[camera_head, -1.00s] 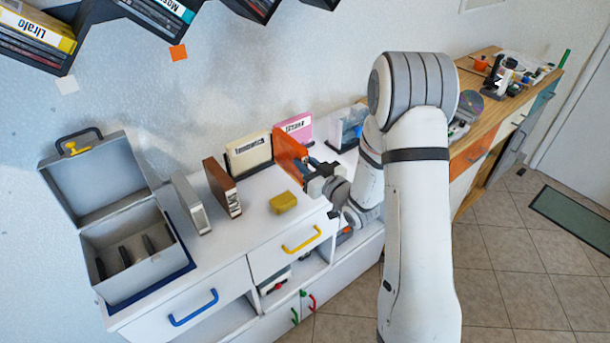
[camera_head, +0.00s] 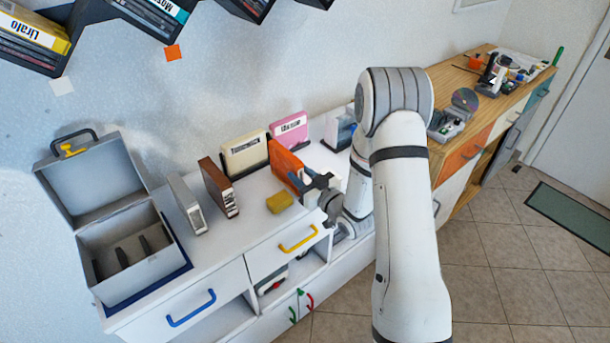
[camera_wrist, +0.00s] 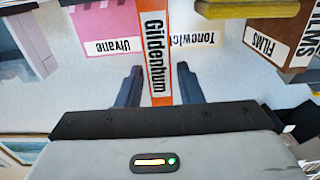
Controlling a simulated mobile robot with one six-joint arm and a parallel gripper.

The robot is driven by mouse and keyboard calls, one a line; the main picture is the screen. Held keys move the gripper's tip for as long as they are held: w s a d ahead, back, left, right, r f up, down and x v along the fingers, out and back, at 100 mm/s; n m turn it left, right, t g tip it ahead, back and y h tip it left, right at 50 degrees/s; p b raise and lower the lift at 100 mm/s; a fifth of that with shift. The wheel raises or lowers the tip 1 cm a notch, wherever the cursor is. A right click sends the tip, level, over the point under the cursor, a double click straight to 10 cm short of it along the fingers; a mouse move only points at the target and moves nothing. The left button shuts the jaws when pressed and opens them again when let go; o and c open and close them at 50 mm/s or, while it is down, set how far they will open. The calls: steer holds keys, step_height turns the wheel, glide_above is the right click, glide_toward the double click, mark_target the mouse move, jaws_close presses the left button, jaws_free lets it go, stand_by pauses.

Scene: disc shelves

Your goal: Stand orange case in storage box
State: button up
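The orange case (camera_head: 285,162) is upright on the white cabinet top, right of the cream case. In the wrist view its white spine label reads "Gildenhum" (camera_wrist: 156,55). My gripper (camera_head: 308,183) is at its near side. In the wrist view my gripper's (camera_wrist: 160,85) two dark fingers stand either side of the spine, with a gap visible at least on the right, so it looks open. The grey storage box (camera_head: 107,279) stands at the left end of the cabinet, lid raised, with dark dividers inside and no case in it.
A grey case (camera_head: 187,205), a brown case (camera_head: 219,188), a cream case (camera_head: 245,154) and a pink case (camera_head: 289,131) stand on the cabinet (camera_head: 225,262). A yellow block (camera_head: 279,202) lies in front. A blue mat (camera_head: 180,270) lies under the box. Dark shelves hang above.

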steer(key=shift+o, duration=0.9)
